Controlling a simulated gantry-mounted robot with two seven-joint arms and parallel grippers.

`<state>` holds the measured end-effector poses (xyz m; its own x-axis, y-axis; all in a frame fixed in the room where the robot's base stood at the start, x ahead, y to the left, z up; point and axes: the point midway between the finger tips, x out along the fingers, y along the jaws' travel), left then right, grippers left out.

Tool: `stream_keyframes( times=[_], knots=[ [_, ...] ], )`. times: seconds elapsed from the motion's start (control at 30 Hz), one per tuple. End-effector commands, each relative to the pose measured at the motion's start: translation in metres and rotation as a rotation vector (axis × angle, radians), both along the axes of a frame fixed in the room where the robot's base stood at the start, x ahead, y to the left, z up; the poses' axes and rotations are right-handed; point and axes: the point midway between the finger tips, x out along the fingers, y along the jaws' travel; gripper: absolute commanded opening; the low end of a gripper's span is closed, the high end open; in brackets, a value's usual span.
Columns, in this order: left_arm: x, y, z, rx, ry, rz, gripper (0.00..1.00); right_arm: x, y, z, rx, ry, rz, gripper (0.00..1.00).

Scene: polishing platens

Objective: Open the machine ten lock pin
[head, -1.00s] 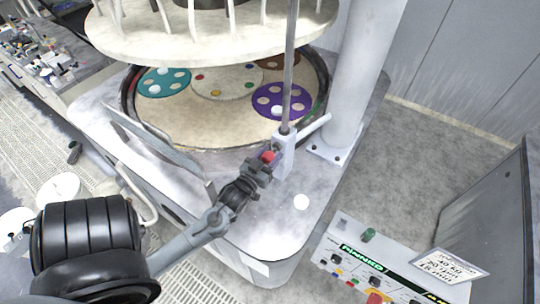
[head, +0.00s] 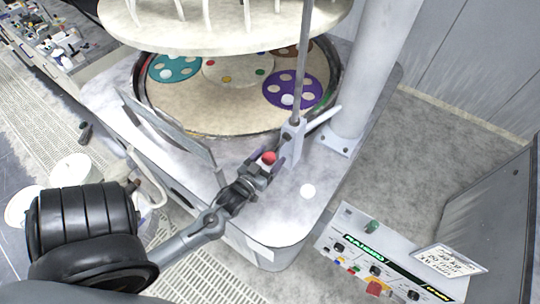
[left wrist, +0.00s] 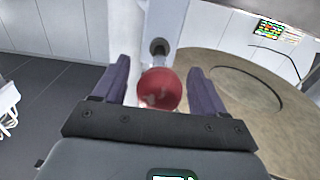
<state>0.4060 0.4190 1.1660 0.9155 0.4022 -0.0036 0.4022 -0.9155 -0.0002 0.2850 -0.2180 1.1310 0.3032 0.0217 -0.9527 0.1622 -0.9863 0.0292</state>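The lock pin shows as a red round knob (head: 269,158) at the left side of a pale grey block (head: 293,142) at the machine's (head: 265,215) front edge. My left gripper (head: 272,163) is at the knob. In the left wrist view, the knob (left wrist: 160,90) sits between the two purple-grey fingers of my left gripper (left wrist: 160,70). A narrow gap shows on each side of it, so the fingers look open. A dark round collar (left wrist: 159,47) shows on the block beyond the knob. The pin's shaft is mostly hidden. My right gripper is not in view.
A thin vertical rod (head: 303,70) rises from the block. A thick white column (head: 375,75) stands behind it. The raised pale upper platen (head: 225,35) hangs over the lower platen (head: 210,115) with coloured discs. A control panel (head: 385,255) is at lower right.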

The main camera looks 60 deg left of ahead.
Motion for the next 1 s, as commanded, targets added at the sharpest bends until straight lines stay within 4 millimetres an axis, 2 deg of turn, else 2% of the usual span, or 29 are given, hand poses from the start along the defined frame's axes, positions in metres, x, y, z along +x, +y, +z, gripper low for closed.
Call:
stream_keyframes(
  times=[0.37,0.53,0.8,1.0],
  knots=[
    [-0.005,-0.002,0.000,0.000,0.000,0.001,0.71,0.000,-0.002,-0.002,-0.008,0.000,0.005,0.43],
    [-0.024,-0.010,-0.002,0.000,0.001,0.001,0.71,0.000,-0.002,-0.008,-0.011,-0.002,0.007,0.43],
    [-0.067,-0.029,-0.002,0.000,0.001,0.001,0.71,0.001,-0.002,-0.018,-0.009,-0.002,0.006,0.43],
    [-0.089,-0.039,-0.001,-0.001,0.001,0.001,0.71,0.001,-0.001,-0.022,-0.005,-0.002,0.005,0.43]
  ],
)
